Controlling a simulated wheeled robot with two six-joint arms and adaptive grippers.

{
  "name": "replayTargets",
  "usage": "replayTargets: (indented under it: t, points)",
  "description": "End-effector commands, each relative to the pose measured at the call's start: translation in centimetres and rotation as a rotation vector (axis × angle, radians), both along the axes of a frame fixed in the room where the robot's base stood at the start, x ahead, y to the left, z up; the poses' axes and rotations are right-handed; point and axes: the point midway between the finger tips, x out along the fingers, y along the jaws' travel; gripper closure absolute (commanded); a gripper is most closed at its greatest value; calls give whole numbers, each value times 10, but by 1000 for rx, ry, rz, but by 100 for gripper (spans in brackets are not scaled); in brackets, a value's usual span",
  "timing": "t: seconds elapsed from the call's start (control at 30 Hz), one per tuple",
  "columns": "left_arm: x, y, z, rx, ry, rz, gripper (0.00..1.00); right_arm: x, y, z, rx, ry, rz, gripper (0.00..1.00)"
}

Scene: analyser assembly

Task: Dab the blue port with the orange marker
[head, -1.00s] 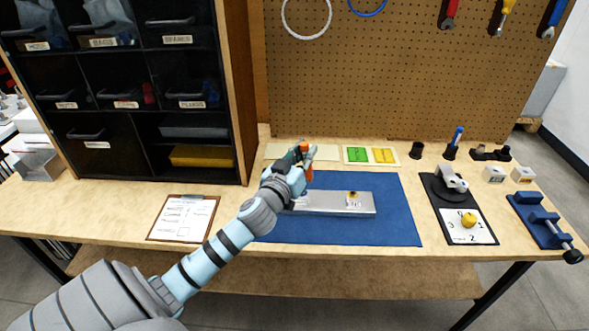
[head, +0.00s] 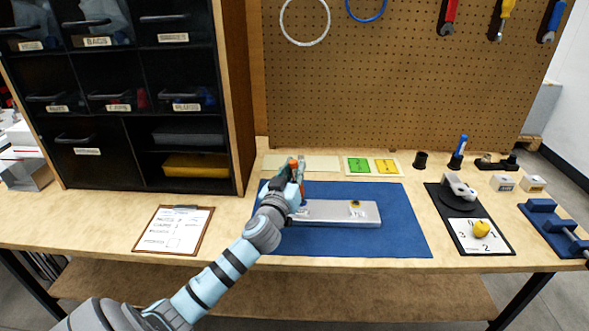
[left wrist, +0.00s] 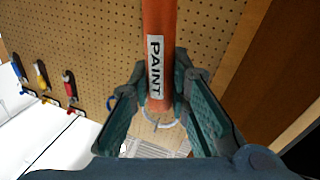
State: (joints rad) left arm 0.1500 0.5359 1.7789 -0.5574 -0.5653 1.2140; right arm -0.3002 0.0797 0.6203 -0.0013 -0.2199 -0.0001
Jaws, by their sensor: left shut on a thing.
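My left gripper (head: 298,180) is shut on the orange marker (left wrist: 160,45), which bears a white "PAINT" label in the left wrist view. The marker's orange end also shows above the gripper in the head view (head: 293,163). The left gripper (left wrist: 158,95) is over the left end of a flat silver analyser body (head: 340,213) lying on the blue mat (head: 405,235). I cannot make out a blue port; the gripper hides part of the slab's left end. The marker's contact with the slab cannot be told. My right gripper is out of view.
Green and yellow pads (head: 373,167) lie behind the mat. A dial stand (head: 462,205) and blue vise (head: 555,228) are at right. A clipboard (head: 173,231) lies at left, below a dark drawer cabinet (head: 100,150).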

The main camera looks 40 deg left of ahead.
Motion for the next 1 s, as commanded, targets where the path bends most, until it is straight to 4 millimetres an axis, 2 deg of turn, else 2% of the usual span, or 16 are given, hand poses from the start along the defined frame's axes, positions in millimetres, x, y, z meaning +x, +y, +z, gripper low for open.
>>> replayTargets:
  t: [1.0]
  points:
    - [0, 0, -7, 0, 0, -1, 100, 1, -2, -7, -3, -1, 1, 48]
